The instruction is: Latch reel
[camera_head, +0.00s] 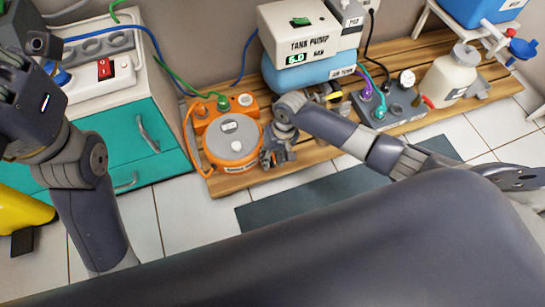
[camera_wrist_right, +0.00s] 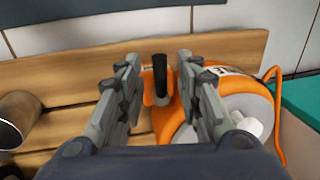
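The orange reel (camera_head: 231,142) with a grey round face and a white knob sits on the wooden pallet, left of my right gripper (camera_head: 268,158). The right wrist view shows part of the reel (camera_wrist_right: 250,95) at the right. An upright black lever (camera_wrist_right: 160,72) stands on an orange bracket at the reel's side. My right gripper (camera_wrist_right: 158,62) is open, with one finger on each side of the lever and gaps visible. I cannot tell how deep the lever sits between the fingers. In the head view the gripper hides the lever. My left arm shows at the left; its fingers are not visible.
The slatted wooden pallet (camera_head: 290,172) also carries the tank pump (camera_head: 312,72), a grey gauge unit (camera_head: 392,108) and a white bottle (camera_head: 449,78). A teal cabinet (camera_head: 118,140) stands left of the reel. A dark mat (camera_head: 262,212) lies on the floor in front.

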